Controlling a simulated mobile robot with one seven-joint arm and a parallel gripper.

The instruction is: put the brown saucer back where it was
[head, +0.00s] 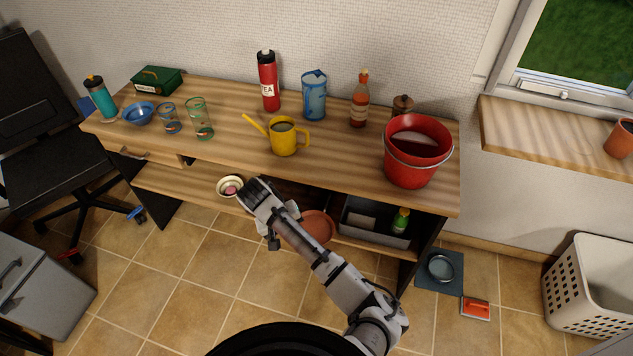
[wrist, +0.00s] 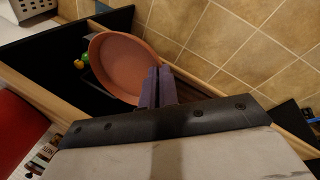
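The fingers hide that part of the rim. In the head view my arm hides the fingertips. I cannot tell whether the saucer touches the shelf.
The lower shelf (head: 180,188) holds a small bowl (head: 230,186) with something pink, and a grey bin (head: 372,235) with a green bottle (head: 401,219). The tabletop above carries a yellow watering can (head: 284,136), red bucket (head: 416,152), glasses and bottles. Floor in front is mostly open.

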